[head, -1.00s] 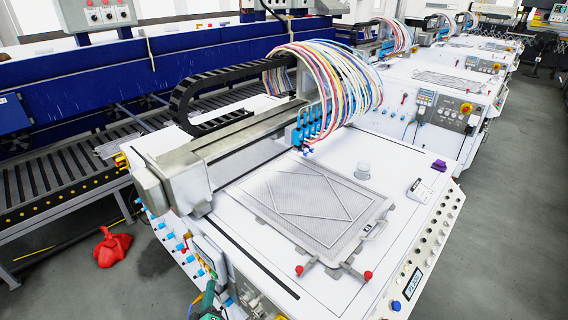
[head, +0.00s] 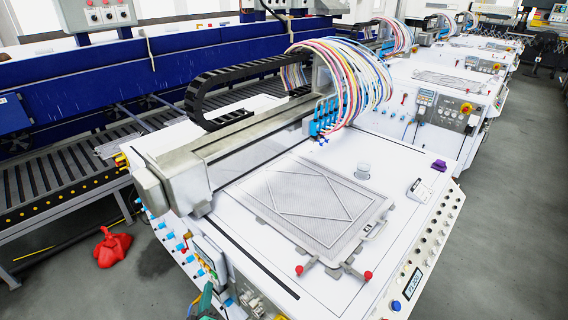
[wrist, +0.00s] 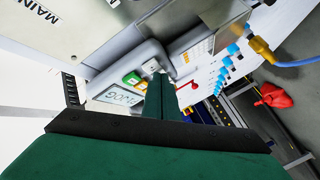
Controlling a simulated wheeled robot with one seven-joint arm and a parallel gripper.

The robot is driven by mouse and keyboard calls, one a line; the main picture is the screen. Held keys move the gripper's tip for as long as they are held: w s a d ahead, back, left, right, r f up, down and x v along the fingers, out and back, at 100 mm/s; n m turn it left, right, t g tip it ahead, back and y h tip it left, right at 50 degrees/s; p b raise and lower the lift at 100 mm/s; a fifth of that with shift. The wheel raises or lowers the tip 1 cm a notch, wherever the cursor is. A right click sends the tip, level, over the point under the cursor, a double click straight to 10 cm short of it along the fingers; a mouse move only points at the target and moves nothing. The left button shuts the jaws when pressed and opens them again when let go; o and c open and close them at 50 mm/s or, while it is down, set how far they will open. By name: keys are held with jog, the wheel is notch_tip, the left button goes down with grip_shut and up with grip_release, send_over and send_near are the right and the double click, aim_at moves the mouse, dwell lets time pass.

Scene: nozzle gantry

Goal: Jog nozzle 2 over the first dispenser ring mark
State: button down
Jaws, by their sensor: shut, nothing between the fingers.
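The blue nozzles (head: 325,117) hang in a row from the gantry head under a bundle of coloured hoses, above the far part of the white machine bed. I cannot tell which is nozzle 2. I cannot make out a ring mark; a small white round piece (head: 363,169) stands on the bed near the nozzles. My gripper (wrist: 160,82) is shut and empty, its green fingers at a small control panel (wrist: 112,97) with coloured buttons and a display reading JOG. The fingers hide part of the panel, and I cannot tell whether they touch a button.
A perforated plate (head: 315,203) with a line pattern lies on the bed, with red-knobbed clamps (head: 335,270) at its front. Knobs and a display line the bed's right edge. A red object (head: 112,247) lies on the floor at left. The right aisle is clear.

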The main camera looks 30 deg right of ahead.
jog(key=shift+s+a, duration=0.15)
jog(key=shift+a, duration=0.25)
jog(key=shift+a, duration=0.1)
jog(key=shift+s+a, duration=0.25)
jog(key=shift+a, duration=0.5)
jog(key=shift+s+a, duration=0.25)
jog(key=shift+a, duration=0.55)
jog(key=shift+s+a, duration=0.25)
jog(key=shift+a, duration=0.5)
